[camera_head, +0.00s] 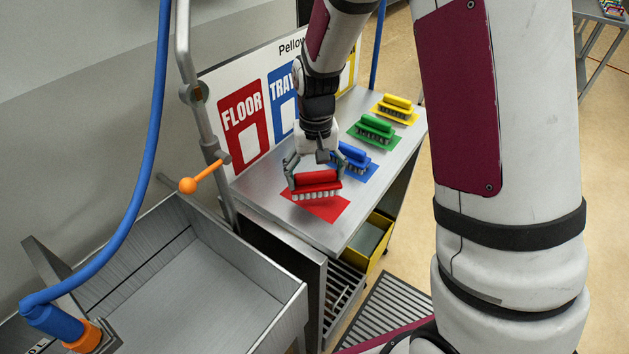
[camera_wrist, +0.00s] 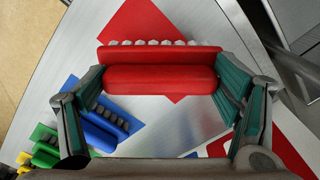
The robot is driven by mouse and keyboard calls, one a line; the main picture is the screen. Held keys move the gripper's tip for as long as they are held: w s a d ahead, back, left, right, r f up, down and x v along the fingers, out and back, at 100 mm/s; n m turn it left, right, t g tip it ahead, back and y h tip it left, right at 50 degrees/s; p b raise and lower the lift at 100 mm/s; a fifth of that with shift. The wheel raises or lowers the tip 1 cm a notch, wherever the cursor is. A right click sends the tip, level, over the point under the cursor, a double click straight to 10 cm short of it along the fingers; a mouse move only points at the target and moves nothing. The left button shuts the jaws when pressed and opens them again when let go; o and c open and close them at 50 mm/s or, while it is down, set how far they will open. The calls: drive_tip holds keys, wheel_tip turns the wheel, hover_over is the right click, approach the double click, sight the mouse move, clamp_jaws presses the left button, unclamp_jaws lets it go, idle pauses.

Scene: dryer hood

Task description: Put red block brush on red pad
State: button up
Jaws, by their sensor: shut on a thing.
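The red block brush (camera_head: 317,184) is in my gripper (camera_head: 315,180), with one finger at each end of it. In the wrist view the red brush (camera_wrist: 160,78) spans between the fingers of my gripper (camera_wrist: 160,90), bristles toward the top of the picture. The red pad (camera_head: 322,207) lies flat on the steel table, below and partly behind the brush. In the wrist view the red pad (camera_wrist: 150,22) shows beyond the brush, partly covered by it. I cannot tell whether the bristles touch the pad.
A blue brush (camera_head: 352,156), a green brush (camera_head: 375,128) and a yellow brush (camera_head: 397,103) sit on matching pads further back. A sign board (camera_head: 246,122) stands along the table's left side. A steel sink (camera_head: 190,285) and an orange-knobbed lever (camera_head: 188,185) are at left.

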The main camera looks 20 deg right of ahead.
sight(315, 183)
drive_tip(key=shift+w+d+f, duration=0.1)
drive_tip(key=shift+w, duration=0.45)
drive_tip(key=shift+f+p, duration=0.4)
drive_tip(key=shift+f, duration=1.3)
drive_tip(key=shift+f, duration=0.15)
drive_tip(key=o, duration=1.2)
drive_tip(key=shift+c, duration=0.2)
